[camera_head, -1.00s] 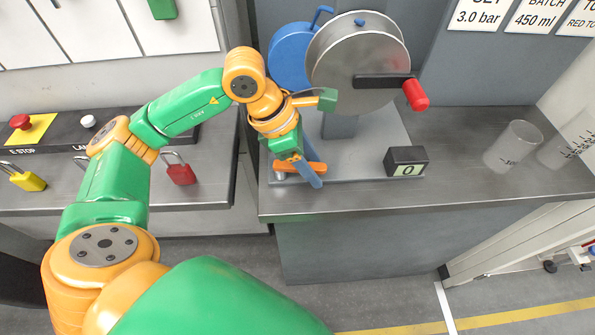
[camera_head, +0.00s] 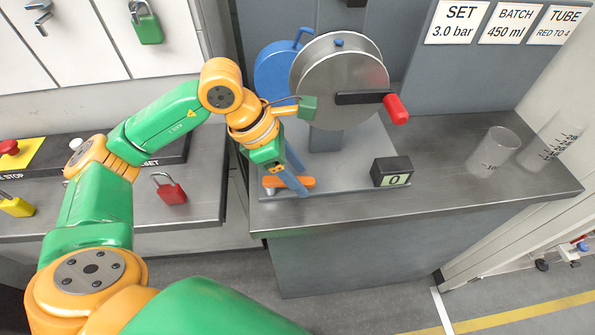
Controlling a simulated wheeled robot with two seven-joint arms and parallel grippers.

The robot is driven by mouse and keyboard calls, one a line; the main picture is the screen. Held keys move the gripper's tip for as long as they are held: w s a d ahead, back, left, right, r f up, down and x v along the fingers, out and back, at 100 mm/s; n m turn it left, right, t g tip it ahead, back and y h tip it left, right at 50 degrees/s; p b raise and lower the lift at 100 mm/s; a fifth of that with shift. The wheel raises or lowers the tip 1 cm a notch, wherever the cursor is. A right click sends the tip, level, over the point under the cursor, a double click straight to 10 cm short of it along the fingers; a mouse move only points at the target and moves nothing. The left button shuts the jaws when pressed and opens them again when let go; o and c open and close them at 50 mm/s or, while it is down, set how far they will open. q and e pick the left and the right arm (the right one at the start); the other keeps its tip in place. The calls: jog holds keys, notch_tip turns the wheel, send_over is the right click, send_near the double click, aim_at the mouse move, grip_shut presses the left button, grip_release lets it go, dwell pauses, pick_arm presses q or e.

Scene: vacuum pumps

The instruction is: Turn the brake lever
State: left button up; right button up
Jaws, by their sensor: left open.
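The orange lever (camera_head: 309,182), which I take to be the brake lever, lies level and low at the left front of the grey base plate under the crank wheel. My left gripper (camera_head: 301,180) points down at this lever with blue fingers. The fingers are open, one in front of the lever and one behind it. I cannot tell whether they touch it. The gripper hides the lever's middle part. My right gripper is not in view.
A grey crank wheel (camera_head: 335,85) with a red handle (camera_head: 396,109) stands behind the lever, beside a blue wheel (camera_head: 272,72). A black counter (camera_head: 391,171) reading 0 and a clear beaker (camera_head: 490,150) are to the right. A red padlock (camera_head: 170,189) is at left.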

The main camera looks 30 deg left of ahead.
pick_arm(q)
jog(key=shift+p+v, duration=1.55)
jog(key=shift+v, duration=1.25)
jog(key=shift+s+r, duration=0.1)
jog(key=shift+r, duration=0.15)
